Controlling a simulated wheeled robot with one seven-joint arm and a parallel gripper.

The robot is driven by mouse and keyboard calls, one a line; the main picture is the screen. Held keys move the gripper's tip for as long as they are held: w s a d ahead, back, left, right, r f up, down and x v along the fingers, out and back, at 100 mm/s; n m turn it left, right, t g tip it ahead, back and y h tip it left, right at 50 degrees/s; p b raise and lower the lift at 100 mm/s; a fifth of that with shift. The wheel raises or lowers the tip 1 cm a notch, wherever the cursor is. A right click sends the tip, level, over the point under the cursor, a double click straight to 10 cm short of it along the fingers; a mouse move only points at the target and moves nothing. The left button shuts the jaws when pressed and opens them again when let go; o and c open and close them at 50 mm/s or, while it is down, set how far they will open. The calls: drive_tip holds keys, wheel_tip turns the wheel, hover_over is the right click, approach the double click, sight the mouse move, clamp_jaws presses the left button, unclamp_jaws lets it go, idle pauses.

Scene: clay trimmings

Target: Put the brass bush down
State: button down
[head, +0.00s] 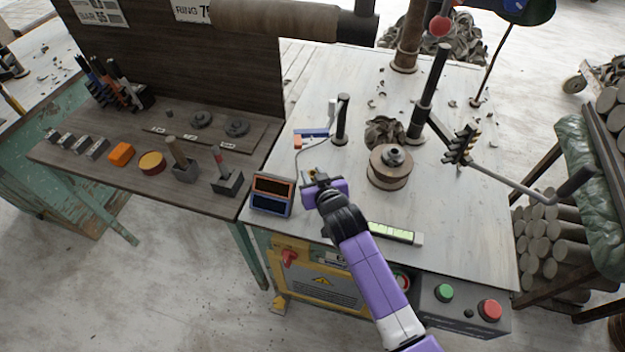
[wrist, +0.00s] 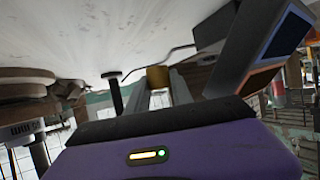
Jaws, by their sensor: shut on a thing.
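My gripper (head: 314,177) is over the near left part of the white worktable (head: 330,232), just right of a small box with two dark displays (head: 272,194). In the wrist view the two grey fingers (wrist: 159,88) are closed around the brass bush (wrist: 157,75), a short brownish-gold cylinder at their tips. In the head view the bush is only a tiny brass spot, mostly hidden by my gripper. I cannot tell whether the bush touches the table.
A level-like bar (head: 394,233) lies near the front edge. The dark bench (head: 210,196) is at left.

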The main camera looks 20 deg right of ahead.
drive_tip(key=shift+f, duration=1.65)
drive_tip(key=shift+f, duration=0.1)
drive_tip(key=c, duration=1.1)
unclamp_jaws()
drive_tip(key=shift+r, duration=0.2)
drive_tip(key=shift+s, duration=0.4)
drive_tip(key=b+v, duration=0.1)
drive_tip(key=v, duration=1)
drive_tip(key=shift+s+r, duration=0.1)
